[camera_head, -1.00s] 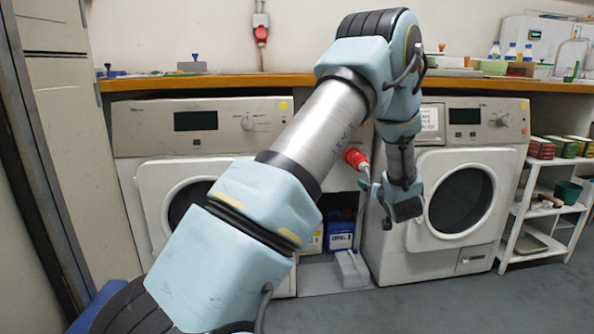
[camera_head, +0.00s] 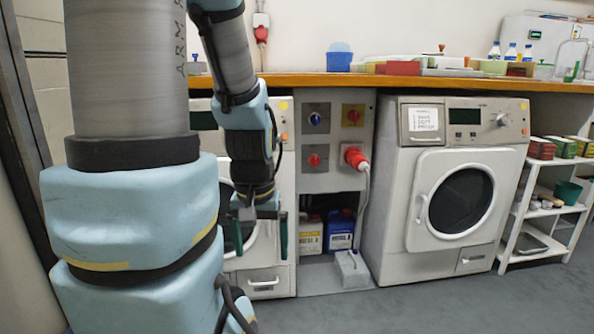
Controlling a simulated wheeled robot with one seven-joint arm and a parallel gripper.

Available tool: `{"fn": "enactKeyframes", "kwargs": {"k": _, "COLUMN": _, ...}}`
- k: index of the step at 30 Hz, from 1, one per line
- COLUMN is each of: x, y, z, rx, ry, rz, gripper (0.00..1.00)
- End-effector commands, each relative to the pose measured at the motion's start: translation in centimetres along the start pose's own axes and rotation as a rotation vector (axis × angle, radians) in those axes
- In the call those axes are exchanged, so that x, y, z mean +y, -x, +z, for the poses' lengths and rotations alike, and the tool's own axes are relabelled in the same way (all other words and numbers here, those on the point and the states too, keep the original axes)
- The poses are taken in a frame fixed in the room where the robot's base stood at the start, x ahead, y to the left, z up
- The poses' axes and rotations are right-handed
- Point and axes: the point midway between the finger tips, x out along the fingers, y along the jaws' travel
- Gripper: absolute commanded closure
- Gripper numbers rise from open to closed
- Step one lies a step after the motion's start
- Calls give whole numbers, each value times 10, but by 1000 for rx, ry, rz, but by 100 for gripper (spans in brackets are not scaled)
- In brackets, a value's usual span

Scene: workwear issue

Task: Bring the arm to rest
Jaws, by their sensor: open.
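My arm fills the left of the head view, with its thick lower links close to the camera. My gripper (camera_head: 261,232) hangs down at the end of the arm, in front of the left washing machine (camera_head: 262,282). Its two dark fingers are apart and nothing shows between them. My arm hides most of the left machine.
The right washing machine (camera_head: 393,240) has its round door shut. Between the machines are a switch panel (camera_head: 333,133), a red plug (camera_head: 355,157) and canisters (camera_head: 340,232). A wooden counter (camera_head: 300,80) runs above. A white shelf (camera_head: 512,235) stands right. The floor at right is clear.

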Motion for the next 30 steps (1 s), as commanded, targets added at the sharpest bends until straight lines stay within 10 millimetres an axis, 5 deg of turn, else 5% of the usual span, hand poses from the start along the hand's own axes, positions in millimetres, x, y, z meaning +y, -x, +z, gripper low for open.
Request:
{"fn": "enactKeyframes", "kwargs": {"k": 1, "x": 2, "y": 20, "z": -7, "rx": 8, "ry": -3, "rz": 3, "gripper": 2}}
{"fn": "enactKeyframes", "kwargs": {"k": 11, "x": 3, "y": 92, "z": -17, "rx": 11, "ry": -5, "rz": 4, "gripper": 2}}
{"fn": "enactKeyframes", "kwargs": {"k": 30, "x": 3, "y": 293, "z": -43, "rx": 12, "ry": -5, "rz": 4, "gripper": 2}}
